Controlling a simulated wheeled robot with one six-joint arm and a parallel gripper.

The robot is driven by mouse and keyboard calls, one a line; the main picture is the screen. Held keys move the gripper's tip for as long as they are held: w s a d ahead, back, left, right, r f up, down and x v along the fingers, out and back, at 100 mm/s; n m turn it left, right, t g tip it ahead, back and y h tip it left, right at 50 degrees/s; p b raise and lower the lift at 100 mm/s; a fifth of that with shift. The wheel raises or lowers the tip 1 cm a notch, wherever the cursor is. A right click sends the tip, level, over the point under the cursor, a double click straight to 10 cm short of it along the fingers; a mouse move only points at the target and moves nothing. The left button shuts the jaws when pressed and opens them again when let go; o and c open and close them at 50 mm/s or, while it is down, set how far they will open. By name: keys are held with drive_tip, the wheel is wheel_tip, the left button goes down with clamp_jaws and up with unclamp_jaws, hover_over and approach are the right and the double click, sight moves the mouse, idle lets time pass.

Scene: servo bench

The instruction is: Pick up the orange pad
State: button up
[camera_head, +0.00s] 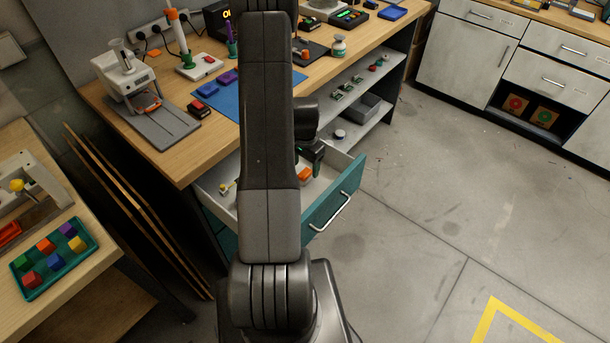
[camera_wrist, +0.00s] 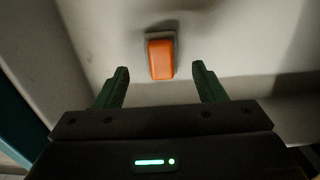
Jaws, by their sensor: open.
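The orange pad (camera_wrist: 160,59) lies on the pale floor of an open drawer, and it has a grey edge or base around it. In the head view the orange pad (camera_head: 304,174) shows just right of my arm, inside the drawer. My gripper (camera_wrist: 160,85) is open, with its two green fingers apart and nothing between them. The pad is ahead of the fingertips, roughly centred between them. In the head view my gripper (camera_head: 313,160) is partly hidden by my arm and reaches into the drawer. I cannot tell its exact height above the pad.
The open drawer (camera_head: 335,205) has a teal front with a handle. A small yellow and white item (camera_head: 224,189) lies at its left. The wooden workbench (camera_head: 180,165) above holds several tools and a blue mat (camera_head: 222,108). The floor to the right is clear.

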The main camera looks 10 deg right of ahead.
sight(305, 172)
drive_tip(key=shift+a+f+p, duration=0.1)
drive_tip(key=shift+f+p, duration=0.4)
drive_tip(key=shift+f, duration=1.6)
drive_tip(key=c, duration=1)
